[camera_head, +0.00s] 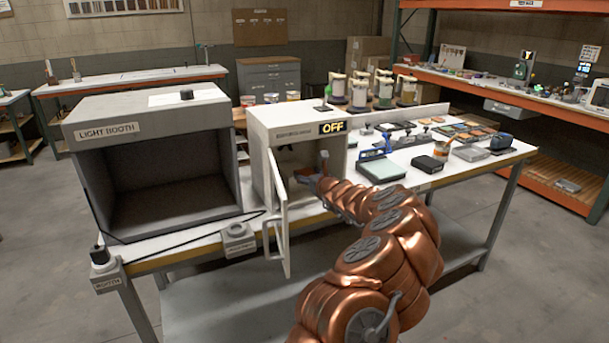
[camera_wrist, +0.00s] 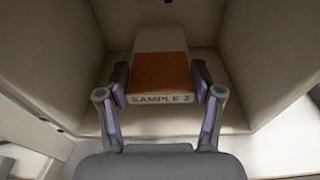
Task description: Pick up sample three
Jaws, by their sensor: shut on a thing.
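The sample card (camera_wrist: 160,72) is a pale panel with an orange-brown band and a front label that reads "SAMPLE" and a small digit, which looks like 3 but is blurred. It is inside the open white cabinet (camera_head: 270,124), whose sign reads "OFF". My gripper (camera_wrist: 160,88) is shut on the card, one finger at each side edge. In the head view my gripper (camera_head: 308,178) reaches into the cabinet opening from the right. The card is hard to make out there.
The cabinet door (camera_head: 282,215) hangs open toward the front, left of my arm. A grey light booth (camera_head: 155,150) stands to the left. A scale (camera_head: 382,170), a black box (camera_head: 428,164) and sample trays (camera_head: 465,133) occupy the bench to the right.

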